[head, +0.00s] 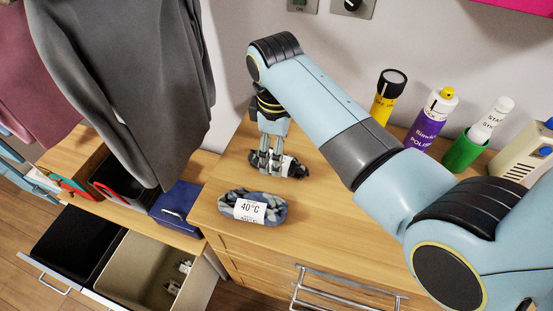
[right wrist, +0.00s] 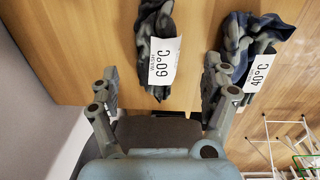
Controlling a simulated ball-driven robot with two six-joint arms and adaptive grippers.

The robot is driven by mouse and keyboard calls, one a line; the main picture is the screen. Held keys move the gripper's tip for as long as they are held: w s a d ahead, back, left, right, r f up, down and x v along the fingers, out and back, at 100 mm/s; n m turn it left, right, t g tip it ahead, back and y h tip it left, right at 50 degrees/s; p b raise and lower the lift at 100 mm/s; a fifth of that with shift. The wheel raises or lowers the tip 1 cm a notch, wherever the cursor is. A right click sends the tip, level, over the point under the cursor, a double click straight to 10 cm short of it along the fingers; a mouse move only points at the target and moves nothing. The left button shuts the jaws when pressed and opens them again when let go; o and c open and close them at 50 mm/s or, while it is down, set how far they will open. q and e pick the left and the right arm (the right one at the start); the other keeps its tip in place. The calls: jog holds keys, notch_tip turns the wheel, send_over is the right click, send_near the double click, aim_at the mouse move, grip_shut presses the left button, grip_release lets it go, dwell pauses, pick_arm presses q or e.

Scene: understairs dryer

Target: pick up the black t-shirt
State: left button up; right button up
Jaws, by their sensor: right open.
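A dark rolled cloth bundle (head: 290,167) with a white tag lies on the wooden dresser top; it is the darkest bundle and may be the black t-shirt. In the right wrist view the dark mottled bundle (right wrist: 157,24) has a tag reading 60°C. My right gripper (head: 270,166) is above its left part in the head view and hides some of it. The open fingers also show in the right wrist view (right wrist: 160,85), with nothing held between them. I cannot tell whether they touch the cloth. My left gripper is not in view.
A grey-blue bundle (head: 235,214) tagged 40°C lies close by, also in the wrist view (right wrist: 262,28). Grey clothing (head: 130,80) hangs at left above an open drawer (head: 130,266).

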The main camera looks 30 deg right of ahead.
jog(key=f, duration=0.3)
jog(key=w+f, duration=0.1)
jog(key=f, duration=0.1)
jog(key=shift+d+f, duration=0.15)
jog(key=shift+f, duration=0.2)
jog(key=shift+c, duration=0.3)
jog(key=c, duration=1.3)
jog(key=shift+r, duration=0.1)
